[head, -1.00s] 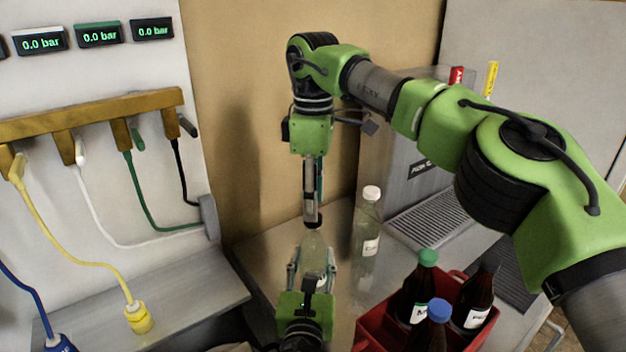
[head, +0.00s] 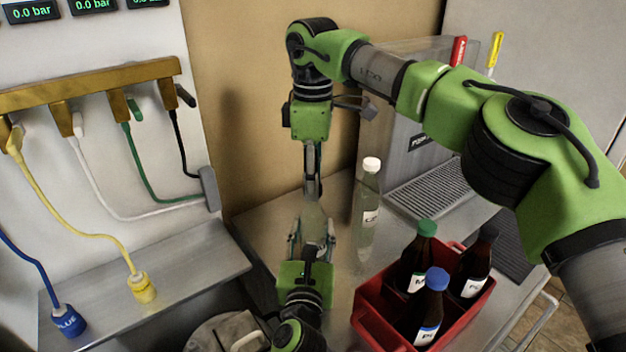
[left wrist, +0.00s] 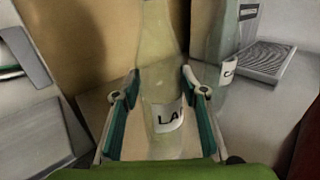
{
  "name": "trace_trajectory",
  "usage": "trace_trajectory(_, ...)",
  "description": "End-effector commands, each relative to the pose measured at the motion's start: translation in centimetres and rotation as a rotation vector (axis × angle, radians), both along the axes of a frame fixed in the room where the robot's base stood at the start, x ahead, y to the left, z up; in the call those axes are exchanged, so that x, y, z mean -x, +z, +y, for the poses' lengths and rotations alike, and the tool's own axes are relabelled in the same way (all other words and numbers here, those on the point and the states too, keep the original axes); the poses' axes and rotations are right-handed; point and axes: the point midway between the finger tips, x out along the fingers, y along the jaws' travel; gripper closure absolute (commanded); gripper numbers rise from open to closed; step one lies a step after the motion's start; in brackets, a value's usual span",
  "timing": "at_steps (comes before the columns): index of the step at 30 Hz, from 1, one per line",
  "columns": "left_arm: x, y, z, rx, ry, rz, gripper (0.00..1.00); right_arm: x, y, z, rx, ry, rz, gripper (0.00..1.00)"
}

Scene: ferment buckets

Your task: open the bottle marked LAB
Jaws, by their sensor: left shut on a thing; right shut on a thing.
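The pale bottle marked LAB (head: 314,221) stands upright on the metal table; in the left wrist view its label reads "LA" (left wrist: 168,119), the rest turned away. My left gripper (head: 312,243) is shut around its body, with one finger on each side in the left wrist view (left wrist: 162,82). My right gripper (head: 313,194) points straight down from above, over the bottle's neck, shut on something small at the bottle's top. The cap is hidden by the fingers, so I cannot tell whether it is still seated. The bottle's top is out of the left wrist view.
A clear bottle with a white cap (head: 371,164) stands close on the right. A red crate (head: 372,328) holds dark bottles with green (head: 427,228), blue (head: 437,279) and black caps. A grey machine (head: 405,150) stands behind. Hoses hang from a brass manifold (head: 88,86) at left.

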Motion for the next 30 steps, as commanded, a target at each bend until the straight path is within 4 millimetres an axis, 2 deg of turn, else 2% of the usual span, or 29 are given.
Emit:
trace_trajectory(5, 0.02, -0.18, 0.01, 0.000, 0.000, 0.003, 1.00, -0.05, -0.03, -0.01, 0.000, 0.251, -0.001, 1.00)
trace_trajectory(30, 0.03, -0.17, -0.02, -0.001, 0.000, 0.003, 1.00, 0.00, 0.09, 0.09, 0.001, 1.906, -0.002, 1.00)
